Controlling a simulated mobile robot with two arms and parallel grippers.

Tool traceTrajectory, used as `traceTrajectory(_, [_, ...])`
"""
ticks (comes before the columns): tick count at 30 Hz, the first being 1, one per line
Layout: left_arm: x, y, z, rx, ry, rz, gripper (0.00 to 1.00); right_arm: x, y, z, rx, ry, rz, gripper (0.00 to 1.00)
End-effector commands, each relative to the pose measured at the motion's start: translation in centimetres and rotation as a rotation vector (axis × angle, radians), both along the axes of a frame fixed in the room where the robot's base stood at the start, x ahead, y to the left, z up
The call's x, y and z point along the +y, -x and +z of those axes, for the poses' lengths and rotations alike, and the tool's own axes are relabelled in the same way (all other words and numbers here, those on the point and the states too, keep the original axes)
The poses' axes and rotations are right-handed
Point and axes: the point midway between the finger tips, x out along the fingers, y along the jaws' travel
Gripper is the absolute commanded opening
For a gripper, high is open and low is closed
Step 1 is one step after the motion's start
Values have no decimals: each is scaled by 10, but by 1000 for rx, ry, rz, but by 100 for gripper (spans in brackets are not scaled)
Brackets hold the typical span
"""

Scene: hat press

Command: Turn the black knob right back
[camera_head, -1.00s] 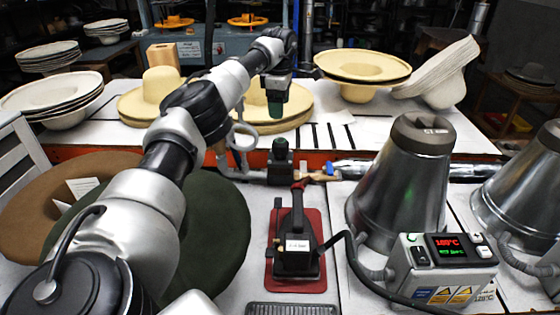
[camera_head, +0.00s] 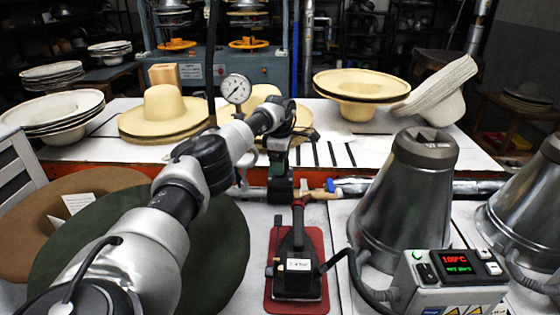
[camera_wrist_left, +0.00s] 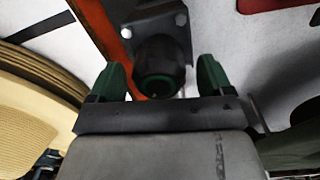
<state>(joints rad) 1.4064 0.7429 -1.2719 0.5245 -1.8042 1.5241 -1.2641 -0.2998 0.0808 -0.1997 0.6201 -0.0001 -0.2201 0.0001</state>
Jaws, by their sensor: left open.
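The black knob (camera_wrist_left: 158,68) shows in the left wrist view as a dark round cap with a green ring, on a dark bolted base (camera_wrist_left: 160,22). My left gripper (camera_wrist_left: 160,78) is open, with one green-padded fingertip on each side of the knob and small gaps between. In the head view my left gripper (camera_head: 279,168) has come down over the knob's place from above and mostly hides the knob. The knob's dark base (camera_head: 280,191) shows below it on the pipe line. My right gripper is not in view.
A pressure gauge (camera_head: 236,89) stands close left of my gripper. A black iron (camera_head: 298,258) on a red mat (camera_head: 314,295) lies in front. A metal cone (camera_head: 402,205) and control box (camera_head: 450,274) stand at right.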

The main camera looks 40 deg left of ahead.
Motion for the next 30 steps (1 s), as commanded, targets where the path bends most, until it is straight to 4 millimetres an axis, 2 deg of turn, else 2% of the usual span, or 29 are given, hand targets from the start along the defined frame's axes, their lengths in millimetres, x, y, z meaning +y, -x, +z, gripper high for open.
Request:
traceTrajectory(9, [0, 0, -3, -1, 0, 1, 81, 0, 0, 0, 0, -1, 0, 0])
traceTrajectory(19, [0, 0, -3, -1, 0, 1, 32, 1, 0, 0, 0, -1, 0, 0])
traceTrajectory(30, [0, 0, -1, -1, -1, 69, 32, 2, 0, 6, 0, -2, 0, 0])
